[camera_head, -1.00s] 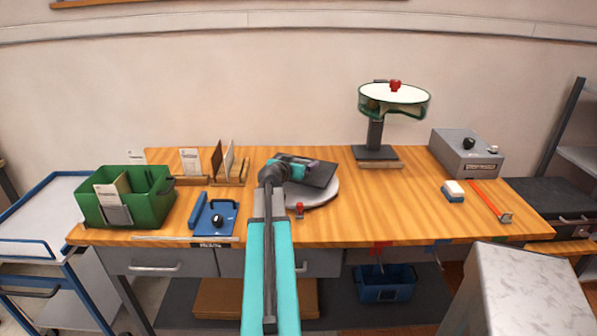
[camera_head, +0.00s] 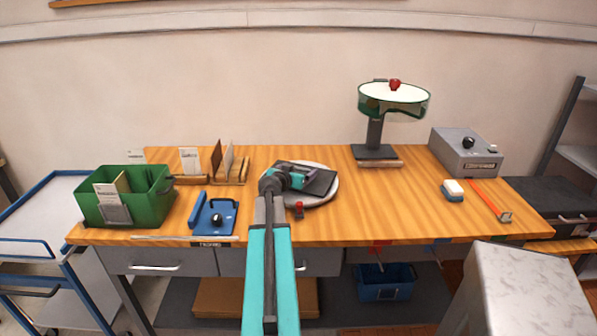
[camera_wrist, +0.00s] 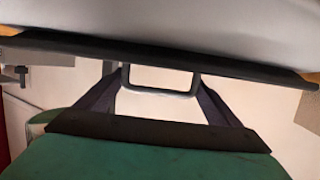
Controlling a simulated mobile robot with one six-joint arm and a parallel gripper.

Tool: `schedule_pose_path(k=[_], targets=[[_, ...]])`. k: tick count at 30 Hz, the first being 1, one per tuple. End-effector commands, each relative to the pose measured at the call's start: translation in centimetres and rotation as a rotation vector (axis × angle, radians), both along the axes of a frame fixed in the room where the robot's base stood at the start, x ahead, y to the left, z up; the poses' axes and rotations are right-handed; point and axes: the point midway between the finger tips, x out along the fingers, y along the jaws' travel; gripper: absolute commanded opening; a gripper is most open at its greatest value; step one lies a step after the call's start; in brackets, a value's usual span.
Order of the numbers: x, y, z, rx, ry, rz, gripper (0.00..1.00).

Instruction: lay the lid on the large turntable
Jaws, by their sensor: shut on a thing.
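The lid (camera_head: 321,183) is a dark, flat, square-looking plate over the large turntable (camera_head: 327,198), a pale grey round disc on the workbench. The disc's rim shows behind and in front of the lid. My gripper (camera_head: 303,181) is shut on the lid's handle. In the wrist view, my gripper (camera_wrist: 158,78) has its two dark fingers at the sides of the rounded handle frame. The lid (camera_wrist: 160,55) appears there edge-on as a dark bar close against the turntable's grey surface (camera_wrist: 190,20). I cannot tell whether they touch. My arm hides the disc's left part.
A small red-topped piece (camera_head: 299,209) stands at the disc's front edge. A blue fixture (camera_head: 215,217) and green bin (camera_head: 125,197) lie left. A stand with a round green-rimmed top (camera_head: 375,135) is behind right.

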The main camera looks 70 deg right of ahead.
Motion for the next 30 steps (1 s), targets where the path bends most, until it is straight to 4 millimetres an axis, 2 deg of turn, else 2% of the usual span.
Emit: schedule_pose_path(k=[1,3,16,30], targets=[[0.0,0.0,0.0,0.000,0.000,0.000,0.92],[0.0,0.0,0.0,0.000,0.000,0.000,1.00],[0.1,0.0,0.4,0.000,0.000,0.001,1.00],[0.1,4.3,1.4,-0.001,-0.001,0.002,1.00]])
